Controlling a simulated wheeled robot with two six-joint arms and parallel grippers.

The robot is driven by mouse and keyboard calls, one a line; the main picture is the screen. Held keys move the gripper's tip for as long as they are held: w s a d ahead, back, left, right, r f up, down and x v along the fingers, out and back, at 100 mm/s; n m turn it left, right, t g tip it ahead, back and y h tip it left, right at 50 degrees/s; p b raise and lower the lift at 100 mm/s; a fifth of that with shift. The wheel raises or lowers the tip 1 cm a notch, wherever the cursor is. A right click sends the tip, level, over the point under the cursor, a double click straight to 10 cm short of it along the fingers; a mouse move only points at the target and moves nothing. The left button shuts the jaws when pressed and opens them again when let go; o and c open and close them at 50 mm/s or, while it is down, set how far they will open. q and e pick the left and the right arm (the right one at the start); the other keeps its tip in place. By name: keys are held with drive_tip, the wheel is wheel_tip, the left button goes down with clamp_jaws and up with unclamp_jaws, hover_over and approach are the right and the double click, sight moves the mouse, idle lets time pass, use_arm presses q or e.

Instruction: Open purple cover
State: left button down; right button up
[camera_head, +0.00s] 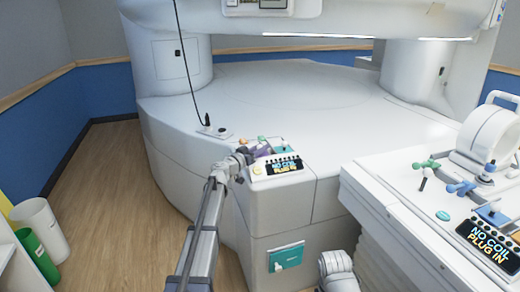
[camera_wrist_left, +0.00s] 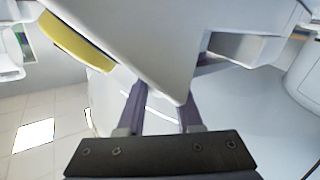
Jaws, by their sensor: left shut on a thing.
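The purple cover (camera_head: 262,152) shows as a small purple patch on the coil socket panel, at the near corner of the white scanner table. My left gripper (camera_head: 250,156) reaches it from the left, with its jaws at the purple patch. In the left wrist view my two dark purple-grey fingers (camera_wrist_left: 162,110) point up the picture and pass behind a pale wedge-shaped part. That part hides the fingertips and what they hold. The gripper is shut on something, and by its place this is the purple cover. My right gripper is not in view.
Orange, green and teal parts (camera_head: 279,145) crowd the panel. A white console (camera_head: 425,215) stands at right. Wooden floor (camera_head: 115,185) is open at left.

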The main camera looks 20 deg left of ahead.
use_arm(q)
drive_tip(key=shift+w, duration=0.1)
idle(0.7)
drive_tip(key=w+a, duration=0.1)
drive_tip(key=w, duration=0.1)
drive_tip(key=w+a, duration=0.3)
drive_tip(key=shift+w, duration=0.3)
drive_tip(key=shift+s+d, duration=0.1)
drive_tip(key=c, duration=0.6)
unclamp_jaws()
drive_tip(key=shift+s, duration=0.1)
drive_tip(key=v, duration=0.7)
drive_tip(key=shift+s, duration=0.35)
